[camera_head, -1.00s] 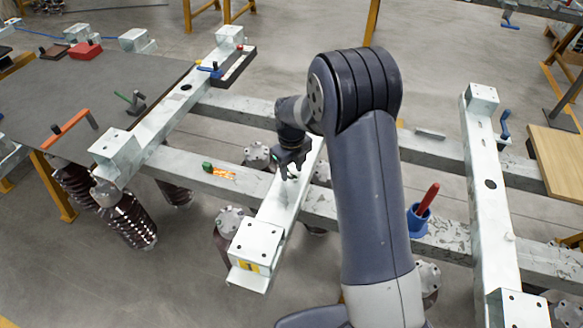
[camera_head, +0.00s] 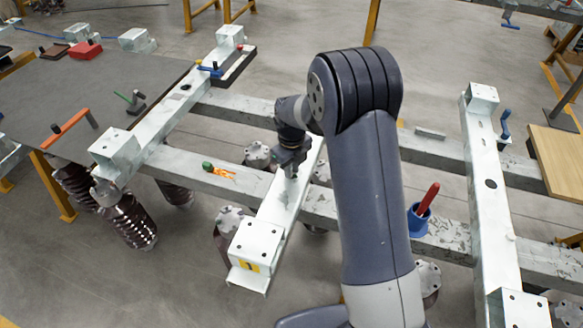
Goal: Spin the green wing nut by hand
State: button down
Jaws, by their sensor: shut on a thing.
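My gripper (camera_head: 291,171) points down at the middle pale metal crossbar (camera_head: 279,204). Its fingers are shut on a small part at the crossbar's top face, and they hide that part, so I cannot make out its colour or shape. A small green piece (camera_head: 207,166) sits on the near long grey beam, left of my gripper and apart from it. It is too small to tell whether it is a wing nut.
An orange marking (camera_head: 224,173) lies beside the green piece. A blue cup (camera_head: 417,222) with a red handle (camera_head: 429,197) stands on the beam to the right. At left, a grey table (camera_head: 95,85) holds a green-handled tool (camera_head: 124,97) and an orange bar (camera_head: 64,130).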

jog(key=n, duration=0.4)
jog(key=shift+b, duration=0.35)
jog(key=n, duration=0.4)
jog(key=shift+n, duration=0.3)
jog(key=n+b, duration=0.1)
jog(key=n, duration=0.3)
jog(key=shift+n, duration=0.3)
jog(key=n, duration=1.3)
jog(key=shift+n, duration=0.3)
jog(key=n, duration=0.9)
jog(key=shift+b, duration=0.3)
jog(key=n, duration=0.3)
jog(key=shift+n, duration=0.3)
jog(key=n, duration=0.3)
jog(key=shift+n, duration=0.4)
jog(key=n, duration=1)
jog(key=shift+n, duration=0.4)
jog(key=n, duration=0.3)
jog(key=shift+n, duration=0.3)
jog(key=n, duration=0.6)
jog(key=shift+s+f, duration=0.1)
